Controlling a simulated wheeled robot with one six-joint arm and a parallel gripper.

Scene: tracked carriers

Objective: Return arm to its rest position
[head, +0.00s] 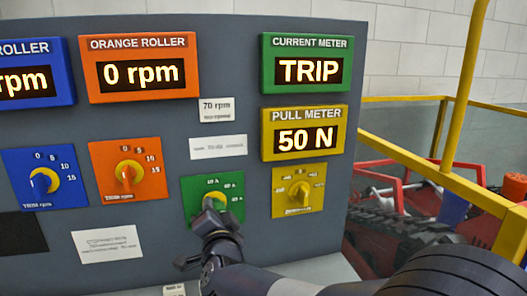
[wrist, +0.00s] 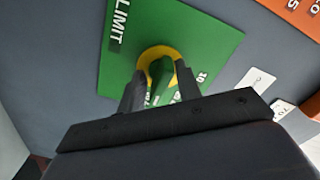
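My gripper (head: 213,208) is at the green dial plate (head: 228,184) on the grey control panel, and the arm reaches in from the lower right. In the wrist view, the two dark fingers (wrist: 161,88) stand on either side of the green knob (wrist: 160,80) with its yellow ring (wrist: 158,52). The fingers are apart, with the knob's grip between them and a narrow gap beside it. The fingertips are close to the green plate (wrist: 188,30), which reads LIMIT. My gripper partly hides the knob in the head view.
The panel also bears a yellow dial (head: 299,190), an orange dial (head: 128,172) and a blue dial (head: 44,180). The current meter (head: 307,64) reads TRIP and the pull meter (head: 304,134) reads 50 N. A yellow railing (head: 440,170) and a tracked machine (head: 405,232) stand to the right.

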